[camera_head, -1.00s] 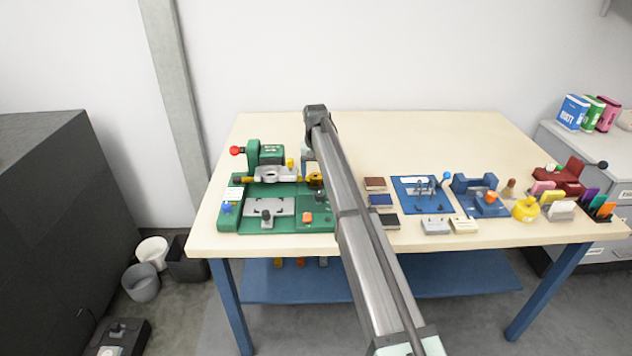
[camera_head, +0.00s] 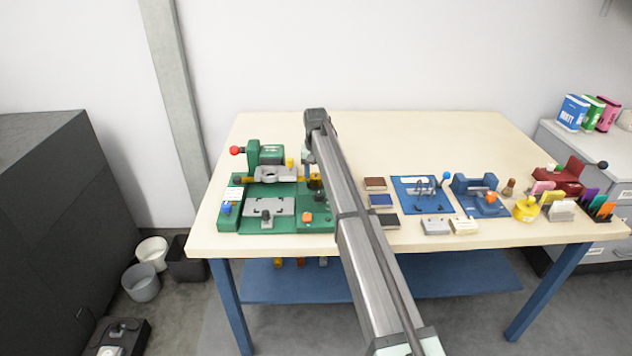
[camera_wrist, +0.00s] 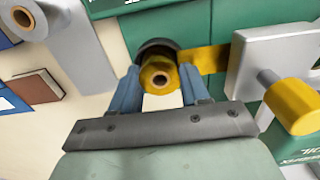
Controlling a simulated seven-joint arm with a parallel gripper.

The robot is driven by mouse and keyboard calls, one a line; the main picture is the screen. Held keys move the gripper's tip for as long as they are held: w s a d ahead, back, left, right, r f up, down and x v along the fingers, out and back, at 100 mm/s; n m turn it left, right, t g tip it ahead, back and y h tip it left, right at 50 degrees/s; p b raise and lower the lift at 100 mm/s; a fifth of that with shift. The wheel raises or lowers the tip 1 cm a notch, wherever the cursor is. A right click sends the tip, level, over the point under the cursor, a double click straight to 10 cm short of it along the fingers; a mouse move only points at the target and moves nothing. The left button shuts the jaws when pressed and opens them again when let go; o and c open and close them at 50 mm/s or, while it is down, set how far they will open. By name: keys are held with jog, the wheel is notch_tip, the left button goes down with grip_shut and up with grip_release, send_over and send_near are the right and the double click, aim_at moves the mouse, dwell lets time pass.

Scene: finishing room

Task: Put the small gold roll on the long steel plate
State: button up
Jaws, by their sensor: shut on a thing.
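The gold roll (camera_wrist: 160,77) shows its open core in the wrist view, between the blue-grey fingers of my gripper (camera_wrist: 161,88). My gripper is shut on it. A dark round part sits directly behind the roll, and a gold strip (camera_wrist: 206,58) runs right from it. In the head view, my gripper (camera_head: 313,174) is at the right side of the green machine, and my arm hides much of the roll. A flat grey steel plate (camera_head: 282,206) lies on the machine's green base; I cannot tell whether it is the long plate.
The green machine (camera_head: 248,160) has a red-knobbed lever (camera_head: 235,150). A gold cylinder (camera_wrist: 294,106) stands right of my gripper in the wrist view. Brown and blue blocks (camera_head: 381,201), a blue board (camera_head: 410,205) and several small items lie to the right. The table's back is clear.

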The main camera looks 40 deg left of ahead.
aim_at(316, 176)
jog(key=shift+r, duration=3.75)
jog(key=w+d+r, duration=0.2)
jog(key=w+d, duration=0.5)
jog(key=f, duration=1)
jog(key=shift+w+d, duration=0.15)
jog(key=shift+w, duration=0.25)
jog(key=shift+f, duration=0.2)
jog(key=o, duration=1)
jog(key=shift+r, duration=0.15)
notch_tip(316, 176, up, 12)
